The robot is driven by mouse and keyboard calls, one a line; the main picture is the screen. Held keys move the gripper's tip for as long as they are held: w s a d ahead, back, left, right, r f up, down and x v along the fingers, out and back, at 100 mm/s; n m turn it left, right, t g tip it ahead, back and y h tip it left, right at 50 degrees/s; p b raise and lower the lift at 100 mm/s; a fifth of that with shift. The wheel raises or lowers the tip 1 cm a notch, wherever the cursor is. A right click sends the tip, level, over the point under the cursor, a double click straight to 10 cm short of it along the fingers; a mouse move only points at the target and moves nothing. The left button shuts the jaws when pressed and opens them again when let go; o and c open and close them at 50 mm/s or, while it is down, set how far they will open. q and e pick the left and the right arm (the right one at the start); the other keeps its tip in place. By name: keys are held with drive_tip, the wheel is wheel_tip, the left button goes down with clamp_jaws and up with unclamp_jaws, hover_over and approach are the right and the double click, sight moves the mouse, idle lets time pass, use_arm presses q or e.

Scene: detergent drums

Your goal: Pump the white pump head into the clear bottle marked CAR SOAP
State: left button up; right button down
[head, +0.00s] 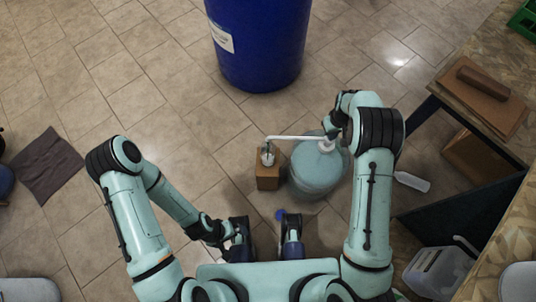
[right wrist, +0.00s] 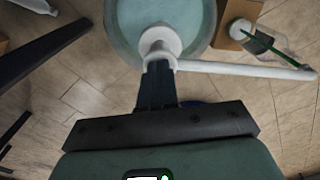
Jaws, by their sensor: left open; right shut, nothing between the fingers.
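A pale teal drum (head: 318,172) stands on the floor right of centre, with a white pump head (head: 326,146) on top. The pump's white spout runs left, its tip over a small clear bottle (head: 267,155) on a brown block (head: 268,178). No marking on the bottle is readable. My right gripper (head: 334,128) is shut and empty at the pump head. In the right wrist view its closed fingers (right wrist: 158,80) overlap the pump head (right wrist: 160,42); contact is unclear. My left gripper (head: 232,236) is open and empty, low and left of the drum, away from the bottle.
A big blue drum (head: 258,45) stands at the back. A bench (head: 500,60) with a brown box runs along the right. A jug (head: 438,272) and a white bottle (head: 412,181) are on the right, a dark mat (head: 48,165) on the left. Tiled floor left of the block is clear.

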drive_tip(key=shift+r+p, duration=2)
drive_tip(key=shift+r, duration=0.85)
drive_tip(key=shift+f, duration=0.15)
drive_tip(key=shift+f+b, duration=2)
drive_tip(key=shift+f, duration=0.7)
drive_tip(key=shift+r+p, duration=1.9)
drive_tip(key=shift+r, duration=0.95)
